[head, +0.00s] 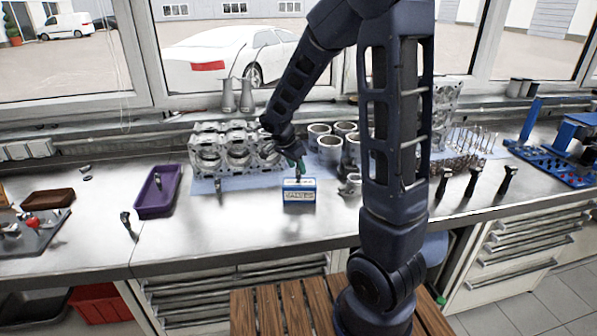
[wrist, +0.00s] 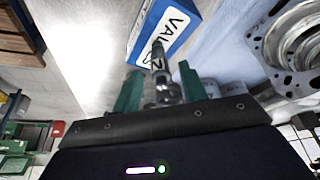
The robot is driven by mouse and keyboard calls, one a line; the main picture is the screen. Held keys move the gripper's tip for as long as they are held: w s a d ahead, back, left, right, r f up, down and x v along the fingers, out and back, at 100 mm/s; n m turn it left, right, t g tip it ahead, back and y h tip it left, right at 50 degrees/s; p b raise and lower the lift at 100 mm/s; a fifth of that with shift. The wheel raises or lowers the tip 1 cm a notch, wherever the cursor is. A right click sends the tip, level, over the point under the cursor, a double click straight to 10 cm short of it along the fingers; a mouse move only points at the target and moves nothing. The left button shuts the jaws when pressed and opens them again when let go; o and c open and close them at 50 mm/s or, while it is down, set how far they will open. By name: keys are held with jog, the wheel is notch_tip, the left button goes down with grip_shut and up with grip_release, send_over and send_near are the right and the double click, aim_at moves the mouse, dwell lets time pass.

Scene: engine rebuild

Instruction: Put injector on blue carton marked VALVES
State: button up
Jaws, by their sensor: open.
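The blue carton marked VALVES (head: 300,195) stands on the steel bench near the middle of the head view. It also shows in the wrist view (wrist: 175,22), with its white label partly visible. An injector (wrist: 158,58), a slim dark and metallic part, is between my gripper's green fingers, its far end over the carton. In the head view my gripper (head: 299,167) is just above the carton, and a small dark piece of the injector shows below it. The fingers (wrist: 160,85) are apart, with gaps beside the injector. Whether the injector's end touches the carton is hard to tell.
An engine block (head: 235,150) on a blue mat stands behind the carton at left, with metal cylinders (head: 330,148) at right. A purple tray (head: 156,205) lies further left. Several dark parts stand on the right bench. The bench front near the carton is clear.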

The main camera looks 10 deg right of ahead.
jog(key=v, duration=0.8)
jog(key=s+d+r+n+y, duration=0.1)
jog(key=s+d+r+n, duration=0.2)
jog(key=s, duration=0.4)
jog(key=s+d+r+n+t+y, duration=0.1)
jog(key=s+d+r+n, duration=0.2)
jog(key=s+d+n, duration=0.2)
jog(key=s+d+r+n+t+y, duration=0.1)
jog(key=s+d+r+n, duration=0.2)
jog(key=s, duration=0.6)
jog(key=shift+s+d+n+y, duration=0.4)
jog(key=shift+d, duration=0.6)
